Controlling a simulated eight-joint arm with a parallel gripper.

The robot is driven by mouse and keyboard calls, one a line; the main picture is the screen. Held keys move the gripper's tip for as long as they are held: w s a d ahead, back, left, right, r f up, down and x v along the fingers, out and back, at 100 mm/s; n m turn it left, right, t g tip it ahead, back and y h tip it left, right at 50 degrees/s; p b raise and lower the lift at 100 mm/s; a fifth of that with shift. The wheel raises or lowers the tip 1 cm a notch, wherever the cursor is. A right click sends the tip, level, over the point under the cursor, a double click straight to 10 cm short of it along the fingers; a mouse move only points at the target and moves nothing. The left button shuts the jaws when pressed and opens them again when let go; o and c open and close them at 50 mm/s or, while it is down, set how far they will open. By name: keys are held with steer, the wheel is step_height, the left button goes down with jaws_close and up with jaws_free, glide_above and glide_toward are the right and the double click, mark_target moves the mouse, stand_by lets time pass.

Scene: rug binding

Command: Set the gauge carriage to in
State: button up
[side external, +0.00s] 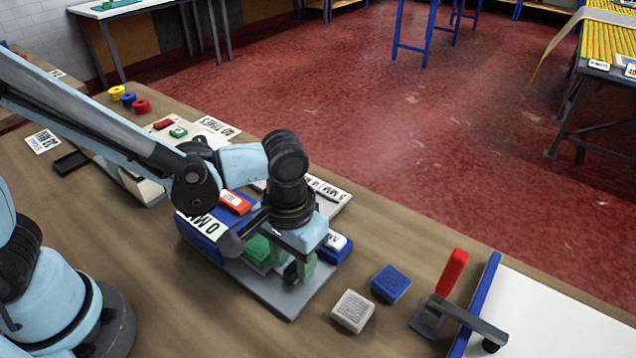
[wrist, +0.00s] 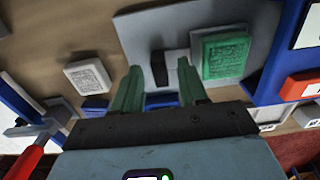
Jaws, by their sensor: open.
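A grey plate (side external: 285,302) lies on the bench beside a blue housing (side external: 198,238) with a white lettered label. A small dark piece with a white side (wrist: 168,68) stands on the plate, which also shows in the wrist view (wrist: 135,28); it may be the gauge carriage, but I cannot tell for sure. A green block with a printed face (wrist: 222,55) lies to its right there. My gripper (side external: 290,272) is open, low over the plate. In the wrist view its green fingers (wrist: 160,66) appear either side of the dark piece; contact is unclear. My gripper partly hides the plate.
A white block (side external: 352,311) and a blue block (side external: 391,283) lie right of the plate. Beyond them is a red-handled lever (side external: 452,272) by a blue-edged white board (side external: 560,315). A red block (side external: 235,202) is on the housing. Bare bench (side external: 190,315) lies in front.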

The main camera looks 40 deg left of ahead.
mark_target(256, 242)
steer(key=shift+f, duration=0.1)
steer(key=shift+c, duration=0.3)
jaws_close()
steer(key=a, duration=0.8)
steer(key=shift+a, duration=0.2)
steer(key=shift+o, duration=0.3)
jaws_free()
